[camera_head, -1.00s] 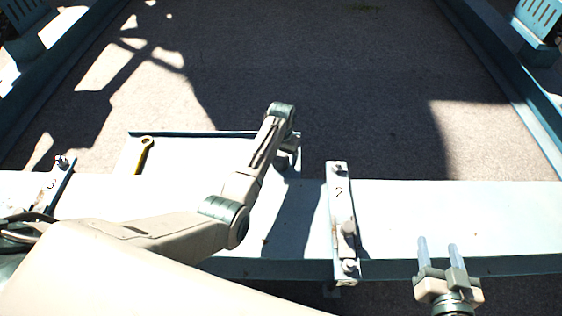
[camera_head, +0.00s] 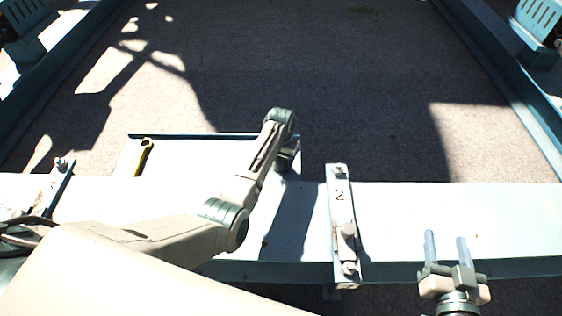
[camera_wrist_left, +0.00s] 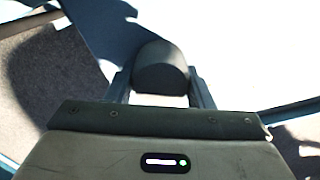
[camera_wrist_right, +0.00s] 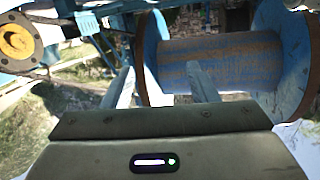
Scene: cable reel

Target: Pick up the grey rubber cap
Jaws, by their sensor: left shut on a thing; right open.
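The grey rubber cap (camera_wrist_left: 160,68), dark and rounded, sits between the two fingers of my left gripper (camera_wrist_left: 161,77) in the left wrist view. The gripper is shut on it. Pale surface shows beyond the cap; I cannot tell whether the cap still touches it. In the head view my left arm hides most of this gripper, and the cap cannot be made out there. My right gripper (camera_head: 446,237) is open and empty at the lower right, in front of the beam. Its spread fingers also show in the right wrist view (camera_wrist_right: 161,70).
A yellow wrench (camera_head: 144,157) lies on the white tray (camera_head: 175,158). The plate marked 2 (camera_head: 340,210) stands across the pale beam (camera_head: 450,215). Another marked plate (camera_head: 57,188) is at left. A blue reel (camera_wrist_right: 220,62) shows in the right wrist view. The beam's right part is clear.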

